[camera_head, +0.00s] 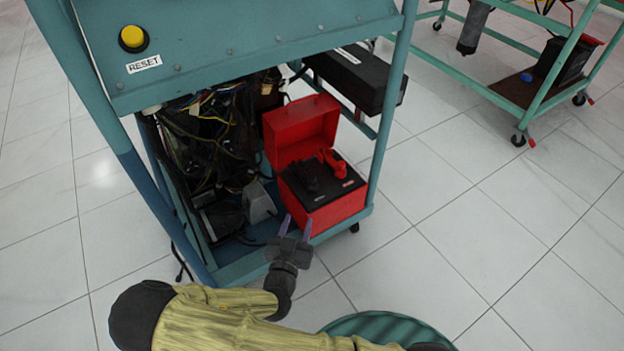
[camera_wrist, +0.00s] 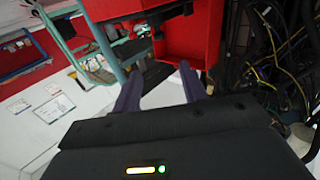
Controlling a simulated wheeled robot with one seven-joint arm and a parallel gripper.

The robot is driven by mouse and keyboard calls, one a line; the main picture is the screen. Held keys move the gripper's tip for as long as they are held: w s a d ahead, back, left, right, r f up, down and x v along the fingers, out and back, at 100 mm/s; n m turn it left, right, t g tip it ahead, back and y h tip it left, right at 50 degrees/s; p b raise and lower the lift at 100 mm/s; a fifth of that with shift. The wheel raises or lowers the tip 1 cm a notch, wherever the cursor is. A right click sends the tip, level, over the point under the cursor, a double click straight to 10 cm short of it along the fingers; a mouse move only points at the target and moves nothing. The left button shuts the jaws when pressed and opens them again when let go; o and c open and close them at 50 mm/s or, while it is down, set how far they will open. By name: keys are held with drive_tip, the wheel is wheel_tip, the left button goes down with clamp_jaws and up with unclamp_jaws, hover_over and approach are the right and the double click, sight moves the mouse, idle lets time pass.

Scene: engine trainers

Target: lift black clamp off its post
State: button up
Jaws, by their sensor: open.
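The black clamp (camera_head: 312,176) sits on top of the black battery (camera_head: 334,196), on its left side. The battery stands in an open red box (camera_head: 334,217) on the lower shelf of the teal stand. A red clamp (camera_head: 336,164) is on the battery to the right of the black one. My gripper (camera_head: 297,222) is open and empty, in front of the box and below the black clamp in the picture. In the wrist view its two fingers (camera_wrist: 160,72) are apart with nothing between them. I cannot make out the black clamp clearly there, nor the post under it.
The raised red lid (camera_head: 301,127) stands behind the battery. Bundled wires (camera_head: 205,135) and a grey part (camera_head: 259,202) are left of the box. A teal post (camera_head: 391,100) rises on the right, and a black case (camera_head: 355,76) hangs above. Open floor lies to the right.

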sight(311, 181)
drive_tip(key=shift+w, duration=0.1)
drive_tip(key=w+d+b, duration=0.1)
drive_tip(key=w+b, duration=0.1)
drive_tip(key=w, duration=0.3)
drive_tip(key=w+d+b, duration=0.1)
drive_tip(key=w+b, duration=0.1)
drive_tip(key=w, duration=0.3)
drive_tip(key=w+d+b, duration=0.1)
drive_tip(key=w+b, duration=0.2)
drive_tip(key=w, duration=0.3)
drive_tip(key=shift+f, duration=0.2)
drive_tip(key=shift+w+d+r, duration=0.15)
drive_tip(key=shift+w+r, duration=0.05)
drive_tip(key=shift+w, duration=0.3)
drive_tip(key=shift+c, duration=0.2)
clamp_jaws()
